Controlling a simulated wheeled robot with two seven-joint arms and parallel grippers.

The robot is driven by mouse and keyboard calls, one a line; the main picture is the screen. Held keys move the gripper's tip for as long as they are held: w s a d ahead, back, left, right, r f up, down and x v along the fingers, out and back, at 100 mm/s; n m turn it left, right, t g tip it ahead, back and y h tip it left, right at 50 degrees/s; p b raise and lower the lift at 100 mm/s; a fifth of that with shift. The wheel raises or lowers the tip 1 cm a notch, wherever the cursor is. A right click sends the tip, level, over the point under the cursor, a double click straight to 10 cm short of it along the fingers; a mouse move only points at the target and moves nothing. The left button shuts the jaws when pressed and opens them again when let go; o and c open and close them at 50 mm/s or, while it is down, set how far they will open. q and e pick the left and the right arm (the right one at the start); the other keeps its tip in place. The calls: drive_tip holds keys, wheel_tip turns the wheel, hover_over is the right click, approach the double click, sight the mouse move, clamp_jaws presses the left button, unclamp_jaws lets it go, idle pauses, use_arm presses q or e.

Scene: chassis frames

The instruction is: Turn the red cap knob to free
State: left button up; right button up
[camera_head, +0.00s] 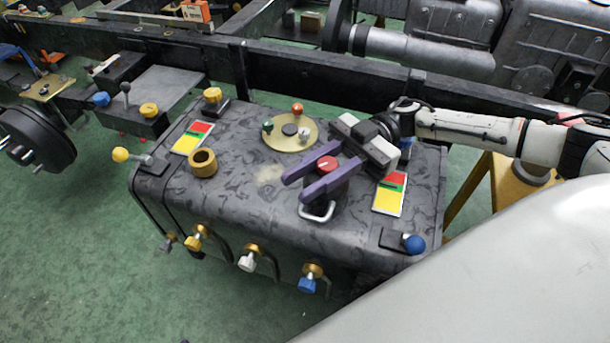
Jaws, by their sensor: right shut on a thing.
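The red cap knob (327,164) sits on top of the dark tank, right of its middle, with a small pale mark on its top. My right gripper (297,187) comes in from the right, its two purple fingers lying on either side of the red cap. It is shut on the cap, and the fingertips reach past it to the lower left. The lower part of the cap and its mount are partly hidden by the fingers. My left gripper is not in view.
The dark tank (252,203) also carries a brass disc (271,127) with coloured knobs, a brass ring (202,163), red-green-yellow plates (389,196) and a blue-knobbed lever (413,244). A silver handle (317,213) stands close below the fingers. Valves line the front side.

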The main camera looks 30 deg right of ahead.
drive_tip(key=n+g, duration=0.1)
drive_tip(key=n+g+b, duration=0.1)
drive_tip(key=g, duration=0.1)
drive_tip(key=shift+s+d+f+h, duration=0.1)
drive_tip(key=shift+s+f+h, duration=0.1)
drive_tip(key=shift+h, duration=0.1)
drive_tip(key=n+g, duration=0.1)
drive_tip(key=g+h+b, duration=0.1)
drive_tip(key=shift+s+d+n+g, duration=0.1)
drive_tip(key=shift+s+n+g, duration=0.2)
drive_tip(key=shift+n, duration=0.1)
use_arm(q)
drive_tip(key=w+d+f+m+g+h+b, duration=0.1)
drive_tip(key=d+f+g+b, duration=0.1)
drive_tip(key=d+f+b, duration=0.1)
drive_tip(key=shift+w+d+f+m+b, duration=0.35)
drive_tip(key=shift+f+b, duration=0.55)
drive_tip(key=shift+b, duration=0.45)
use_arm(e)
drive_tip(key=shift+s+d+r+n+g+h, duration=0.1)
drive_tip(key=shift+s+d+n+g+h, duration=0.1)
drive_tip(key=shift+n+g+h, duration=0.55)
drive_tip(key=shift+s+d+n+g+h, duration=0.1)
drive_tip(key=shift+s+n+g+h, duration=0.1)
drive_tip(key=shift+n+g+h, duration=0.5)
drive_tip(key=shift+s+d+r+n+g+h, duration=0.15)
drive_tip(key=shift+n+g+h, duration=0.25)
drive_tip(key=shift+g, duration=0.55)
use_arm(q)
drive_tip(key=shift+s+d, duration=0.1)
